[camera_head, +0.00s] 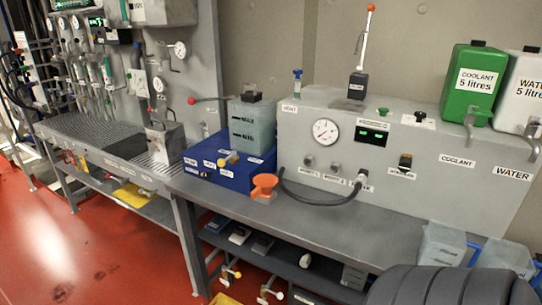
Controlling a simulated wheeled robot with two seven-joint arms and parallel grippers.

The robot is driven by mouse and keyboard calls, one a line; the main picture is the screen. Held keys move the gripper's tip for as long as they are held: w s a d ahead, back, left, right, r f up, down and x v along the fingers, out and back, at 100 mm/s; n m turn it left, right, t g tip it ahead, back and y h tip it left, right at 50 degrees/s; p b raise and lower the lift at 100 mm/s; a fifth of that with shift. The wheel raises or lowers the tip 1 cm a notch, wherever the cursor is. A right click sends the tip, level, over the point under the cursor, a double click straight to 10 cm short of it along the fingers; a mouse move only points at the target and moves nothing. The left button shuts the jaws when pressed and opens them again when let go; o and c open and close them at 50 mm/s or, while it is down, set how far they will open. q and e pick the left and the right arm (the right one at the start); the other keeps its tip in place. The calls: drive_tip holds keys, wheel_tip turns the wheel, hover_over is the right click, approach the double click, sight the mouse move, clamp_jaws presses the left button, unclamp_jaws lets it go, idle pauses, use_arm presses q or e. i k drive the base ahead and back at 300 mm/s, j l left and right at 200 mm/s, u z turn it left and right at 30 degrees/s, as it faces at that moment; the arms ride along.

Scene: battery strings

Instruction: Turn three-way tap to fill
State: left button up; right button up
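A blue box (240,177) stands on the grey bench (310,213), with a grey-green tank (252,128) on top. A small yellow handle (232,158) sits at the tank's foot, above labels too small to read. I cannot tell whether this is the three-way tap or which way it points. An orange funnel-like piece (264,186) is at the box's front right corner. A black hose runs from near it to the grey panel (440,160), which has a gauge and a lit green display. Neither of my grippers is in view.
A green coolant container (472,85) and a white water container (518,90) stand on the panel at right. Clear bins (442,246) sit at the bench's right end. A red-tipped lever sticks out left of the tank. The front middle of the bench is clear.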

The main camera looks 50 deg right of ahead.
sight(221, 163)
drive_tip(key=z, duration=1.15)
